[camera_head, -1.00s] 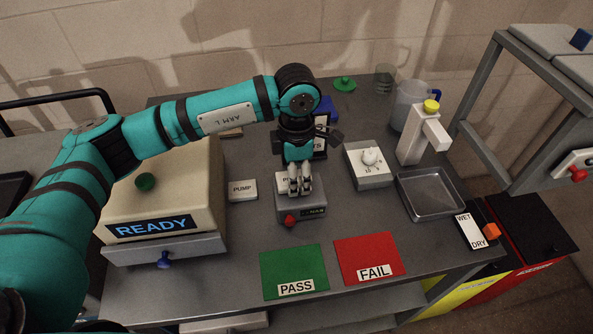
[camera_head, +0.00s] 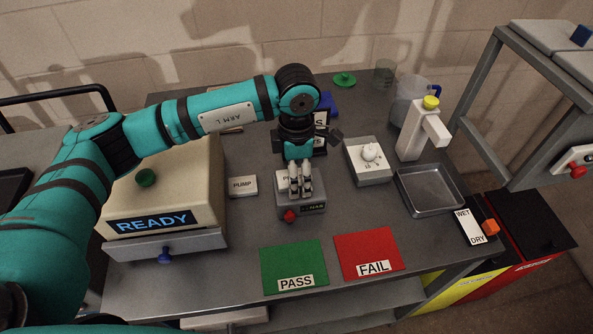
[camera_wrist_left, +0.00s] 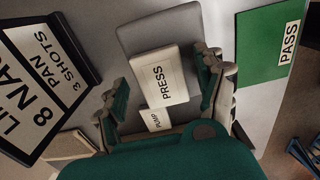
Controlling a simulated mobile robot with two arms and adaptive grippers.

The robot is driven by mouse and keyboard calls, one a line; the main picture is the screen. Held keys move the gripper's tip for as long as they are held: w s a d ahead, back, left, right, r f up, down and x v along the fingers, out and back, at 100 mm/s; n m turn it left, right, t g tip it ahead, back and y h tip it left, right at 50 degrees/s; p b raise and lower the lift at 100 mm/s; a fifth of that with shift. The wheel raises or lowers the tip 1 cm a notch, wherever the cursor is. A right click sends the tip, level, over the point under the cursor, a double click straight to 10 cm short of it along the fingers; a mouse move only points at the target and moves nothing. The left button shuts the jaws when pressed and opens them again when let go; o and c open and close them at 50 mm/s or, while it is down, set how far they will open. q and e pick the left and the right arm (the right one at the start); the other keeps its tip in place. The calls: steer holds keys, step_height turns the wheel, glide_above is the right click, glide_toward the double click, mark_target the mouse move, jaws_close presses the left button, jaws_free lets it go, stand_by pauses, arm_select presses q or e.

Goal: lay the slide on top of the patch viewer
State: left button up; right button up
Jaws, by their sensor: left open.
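A small white slide marked PRESS (camera_wrist_left: 165,76) lies on top of the grey box with a red knob, which I take to be the patch viewer (camera_head: 303,208). The viewer's grey top (camera_wrist_left: 150,35) also shows in the left wrist view. In the head view the slide is mostly hidden behind the fingers. My left gripper (camera_head: 300,192) points down over the viewer, its fingers apart on either side of the slide. Whether they touch it cannot be told. A second white slide marked PUMP (camera_head: 243,186) lies on the bench left of the viewer. My right gripper is not in view.
A cream machine showing READY (camera_head: 150,190) stands at the left. Green PASS (camera_head: 290,258) and red FAIL (camera_head: 365,248) mats lie in front.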

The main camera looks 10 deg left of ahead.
arm_select(q)
step_height(320, 180, up, 12)
steer(key=b, duration=0.3)
steer(key=shift+b, duration=0.3)
stand_by(0.8)
